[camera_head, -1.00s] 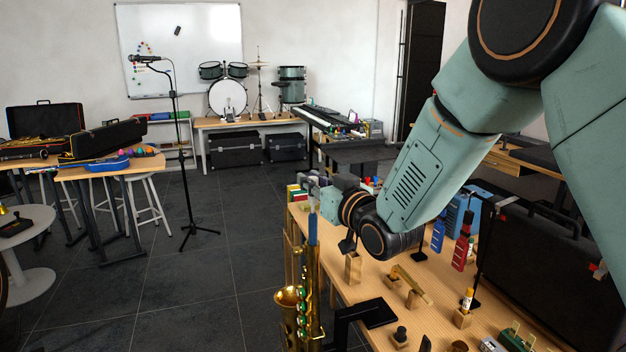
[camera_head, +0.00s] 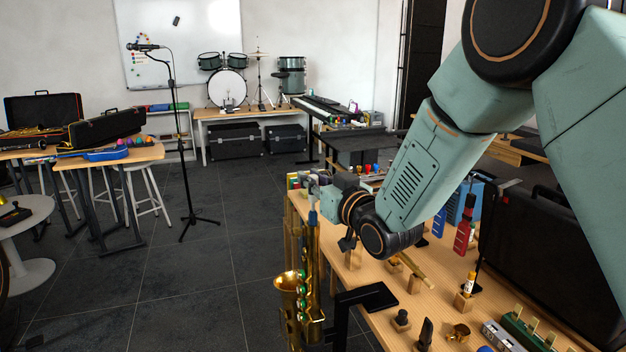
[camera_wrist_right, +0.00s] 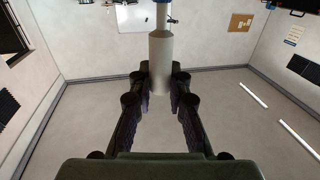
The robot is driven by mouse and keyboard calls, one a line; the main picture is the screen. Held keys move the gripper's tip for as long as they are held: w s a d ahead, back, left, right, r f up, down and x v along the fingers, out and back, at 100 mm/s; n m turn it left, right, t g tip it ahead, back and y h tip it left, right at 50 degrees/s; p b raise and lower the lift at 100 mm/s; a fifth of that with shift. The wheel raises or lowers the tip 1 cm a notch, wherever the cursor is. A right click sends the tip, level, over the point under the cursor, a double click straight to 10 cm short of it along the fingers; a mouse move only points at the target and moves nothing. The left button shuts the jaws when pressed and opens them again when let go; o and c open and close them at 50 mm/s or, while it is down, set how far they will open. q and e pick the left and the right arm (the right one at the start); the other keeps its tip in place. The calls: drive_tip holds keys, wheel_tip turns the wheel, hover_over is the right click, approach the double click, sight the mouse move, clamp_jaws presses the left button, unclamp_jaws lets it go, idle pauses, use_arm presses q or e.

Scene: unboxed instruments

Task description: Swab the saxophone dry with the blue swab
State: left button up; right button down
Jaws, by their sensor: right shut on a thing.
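The gold saxophone (camera_head: 312,262) stands upright at the left edge of the wooden table, its bell (camera_head: 287,283) facing left and green keys on its body. My right gripper (camera_head: 313,188) is above its top end, shut on the blue swab (camera_head: 312,216). A short length of blue shows between the fingers and the saxophone's open top; its lower end is hidden in or behind the rim. In the right wrist view, my right gripper (camera_wrist_right: 160,90) holds the swab's grey handle (camera_wrist_right: 161,62) between its fingers. My left gripper is not in view.
The wooden table (camera_head: 375,322) bears small wooden stands and a black bracket (camera_head: 365,298) just right of the saxophone. A large black case (camera_head: 550,260) stands at the right. A microphone stand (camera_head: 178,130) stands on the floor at left; the floor between is clear.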

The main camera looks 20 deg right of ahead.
drive_tip(key=shift+r, duration=0.1)
drive_tip(key=shift+r+p, duration=3.9)
drive_tip(key=shift+r, duration=1.1)
wheel_tip(320, 180, up, 12)
drive_tip(key=p, duration=0.8)
drive_tip(key=shift+p, duration=0.35)
